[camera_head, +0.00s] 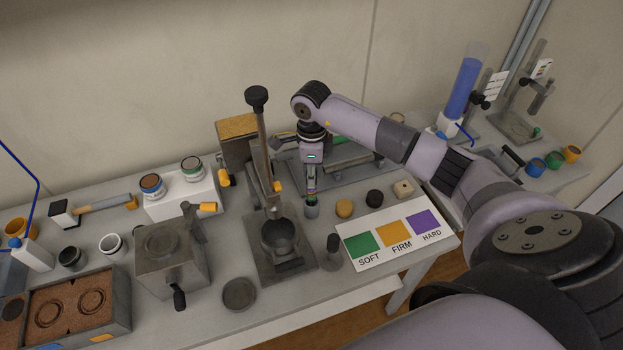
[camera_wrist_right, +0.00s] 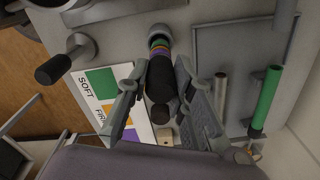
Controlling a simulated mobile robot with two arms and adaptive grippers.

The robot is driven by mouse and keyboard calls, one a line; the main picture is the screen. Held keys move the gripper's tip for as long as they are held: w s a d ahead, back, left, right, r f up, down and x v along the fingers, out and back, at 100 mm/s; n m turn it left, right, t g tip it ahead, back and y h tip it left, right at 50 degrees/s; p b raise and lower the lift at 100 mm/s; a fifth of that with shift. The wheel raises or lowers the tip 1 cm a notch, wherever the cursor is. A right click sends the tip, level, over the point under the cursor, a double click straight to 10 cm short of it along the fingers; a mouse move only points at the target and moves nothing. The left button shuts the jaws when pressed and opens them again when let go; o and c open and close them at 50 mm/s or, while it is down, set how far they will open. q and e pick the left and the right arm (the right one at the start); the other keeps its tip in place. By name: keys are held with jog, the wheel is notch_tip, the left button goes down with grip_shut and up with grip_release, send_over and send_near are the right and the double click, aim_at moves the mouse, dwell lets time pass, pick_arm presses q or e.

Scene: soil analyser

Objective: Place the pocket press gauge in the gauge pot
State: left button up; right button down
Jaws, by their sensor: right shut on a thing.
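The pocket press gauge (camera_head: 312,187) is a slim dark stick with green, orange and purple bands; it also shows in the right wrist view (camera_wrist_right: 160,52). My right gripper (camera_head: 310,172) is shut on its dark upper part and holds it upright, pointing down. The gauge pot (camera_head: 311,211) is a small grey cup directly under the gauge; its rim shows beyond the bands in the right wrist view (camera_wrist_right: 158,31). The gauge's lower end is at the pot's mouth. I cannot tell how deep it sits inside. My left gripper is not in view.
A press stand with a tall column (camera_head: 262,140) stands just left of the pot. Several small samples (camera_head: 344,208) lie to its right, behind the SOFT/FIRM/HARD card (camera_head: 372,262). A tray (camera_head: 350,175) lies behind.

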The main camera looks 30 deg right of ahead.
notch_tip(320, 180, down, 2)
jog(key=shift+f, duration=0.55)
jog(key=c, duration=1.4)
grip_release()
jog(key=shift+r, duration=0.1)
jog(key=shift+r, duration=0.25)
notch_tip(320, 180, up, 10)
jog(key=b, duration=0.3)
jog(key=shift+r, duration=0.85)
